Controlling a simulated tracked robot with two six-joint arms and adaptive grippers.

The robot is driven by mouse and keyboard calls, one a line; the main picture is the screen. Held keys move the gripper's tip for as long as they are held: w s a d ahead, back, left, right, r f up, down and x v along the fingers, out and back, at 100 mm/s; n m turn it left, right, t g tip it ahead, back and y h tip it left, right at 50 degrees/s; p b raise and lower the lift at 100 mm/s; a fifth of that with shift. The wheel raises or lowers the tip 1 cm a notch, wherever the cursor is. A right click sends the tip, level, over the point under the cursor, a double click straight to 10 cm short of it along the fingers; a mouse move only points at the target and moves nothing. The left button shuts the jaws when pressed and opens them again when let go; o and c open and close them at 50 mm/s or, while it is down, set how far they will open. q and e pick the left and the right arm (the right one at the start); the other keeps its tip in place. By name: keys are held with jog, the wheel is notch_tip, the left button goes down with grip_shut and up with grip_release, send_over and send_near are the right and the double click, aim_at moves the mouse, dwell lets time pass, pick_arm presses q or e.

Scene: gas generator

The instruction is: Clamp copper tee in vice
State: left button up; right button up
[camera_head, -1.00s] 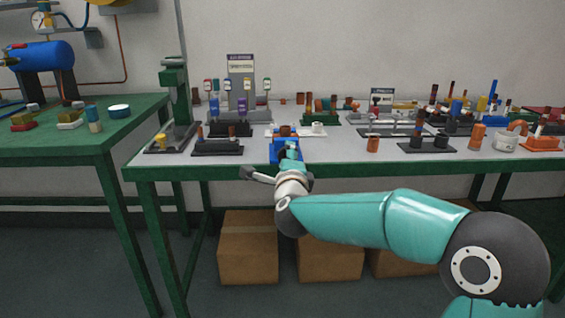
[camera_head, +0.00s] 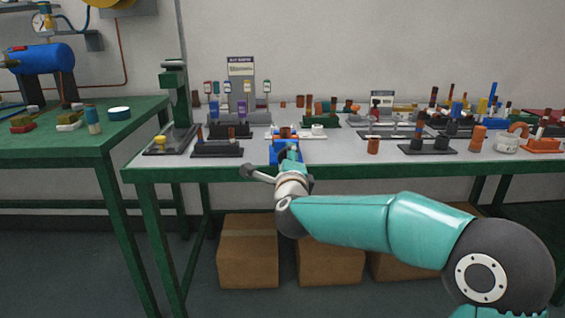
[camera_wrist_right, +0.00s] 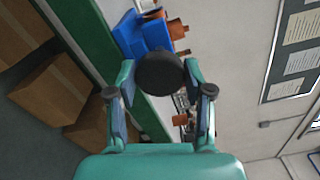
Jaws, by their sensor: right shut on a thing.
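The blue vice (camera_head: 279,155) stands at the front edge of the workbench. It also shows in the wrist view (camera_wrist_right: 132,36). The copper tee (camera_head: 285,132) sits at the top of the vice; in the wrist view the copper piece (camera_wrist_right: 176,29) shows beside the blue body. How firmly the jaws hold it cannot be told. My right gripper (camera_head: 291,155) is at the vice's front. In the wrist view its fingers (camera_wrist_right: 159,80) are shut on a round black knob (camera_wrist_right: 159,71) in front of the vice. My left gripper is out of view.
The grey workbench (camera_head: 340,152) holds several racks and copper fittings. A single copper piece (camera_head: 373,145) stands to the vice's right. A dark block (camera_head: 217,150) lies to its left. Cardboard boxes (camera_head: 249,255) stand below. A green table (camera_head: 60,140) is at the left.

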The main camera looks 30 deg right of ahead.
jog(key=shift+a+f+m+b, duration=0.1)
jog(key=shift+f+m+b, duration=0.3)
jog(key=shift+m+b, duration=0.85)
jog(key=o, duration=1.2)
jog(key=shift+w, duration=0.1)
jog(key=shift+c, duration=0.2)
jog(key=shift+r, duration=0.2)
jog(key=shift+r, duration=0.1)
